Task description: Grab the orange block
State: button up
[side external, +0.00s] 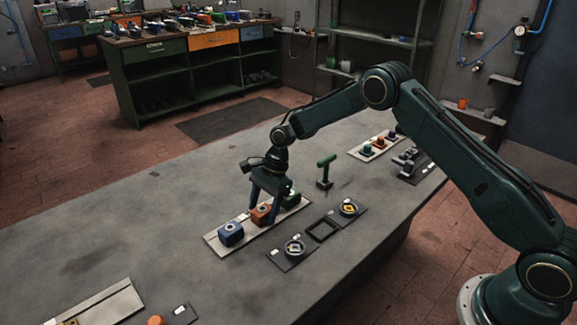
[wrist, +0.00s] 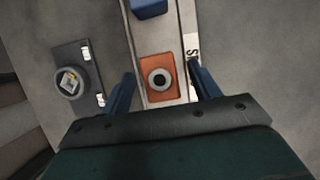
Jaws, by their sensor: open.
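The orange block (side external: 261,215) sits on a pale strip (side external: 217,247) between a blue block (side external: 230,233) and a green block (side external: 292,198). My gripper (side external: 264,208) is open and lowered over the orange block. In the wrist view its two blue fingers (wrist: 163,85) stand to the left and right of the block, with a gap on each side. The blue block (wrist: 149,9) shows in part at the top of the wrist view.
A green-handled tool (side external: 325,171) stands behind. A second strip with small parts (side external: 378,145) lies farther back. The table's left part is mostly clear.

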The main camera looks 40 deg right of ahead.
jog(key=shift+a+f, duration=0.2)
jog(key=shift+f, duration=0.2)
jog(key=c, duration=1.2)
